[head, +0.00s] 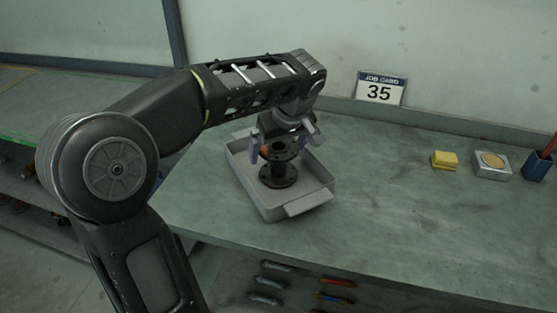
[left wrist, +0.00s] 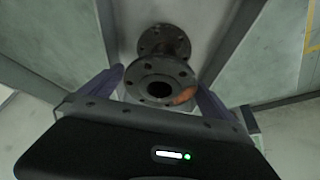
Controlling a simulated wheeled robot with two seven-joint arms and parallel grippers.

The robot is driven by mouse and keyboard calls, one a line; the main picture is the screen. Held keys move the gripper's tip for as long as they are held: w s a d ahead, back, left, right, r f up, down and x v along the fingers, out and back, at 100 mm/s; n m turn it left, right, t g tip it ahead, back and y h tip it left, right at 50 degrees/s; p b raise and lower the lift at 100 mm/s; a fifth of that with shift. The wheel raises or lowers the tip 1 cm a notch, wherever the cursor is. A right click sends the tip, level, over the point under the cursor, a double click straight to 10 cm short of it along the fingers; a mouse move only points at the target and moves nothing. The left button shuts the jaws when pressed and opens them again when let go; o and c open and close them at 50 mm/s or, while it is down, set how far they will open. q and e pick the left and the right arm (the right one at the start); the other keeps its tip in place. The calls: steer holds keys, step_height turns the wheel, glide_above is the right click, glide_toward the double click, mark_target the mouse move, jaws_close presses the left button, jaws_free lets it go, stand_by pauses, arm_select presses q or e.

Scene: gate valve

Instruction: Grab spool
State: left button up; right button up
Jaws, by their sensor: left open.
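The spool (head: 278,172) is a dark flanged pipe piece standing upright in a grey tray (head: 310,178) on the bench. In the left wrist view the spool (left wrist: 160,72) shows its round bolted flange toward the camera, with an orange-brown patch on one side. My left gripper (head: 283,148) is over the tray at the spool's upper flange. In the left wrist view its two purple-grey fingers (left wrist: 158,90) are apart, one on each side of the near flange. I cannot tell whether they touch it. My right gripper is not in view.
The green-grey bench (head: 380,200) is clear right of the tray. A yellow block (head: 444,160), a small box with a tan disc (head: 492,165) and a blue pen cup (head: 538,165) stand at the right. A job card (head: 381,89) reading 35 is behind. Tools lie below the bench.

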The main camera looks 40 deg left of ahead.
arm_select(q)
steer(key=shift+x, duration=1.45)
steer(key=c, duration=1.8)
steer(key=shift+r, duration=0.15)
steer(key=shift+c, duration=0.7)
step_height(320, 180, up, 10)
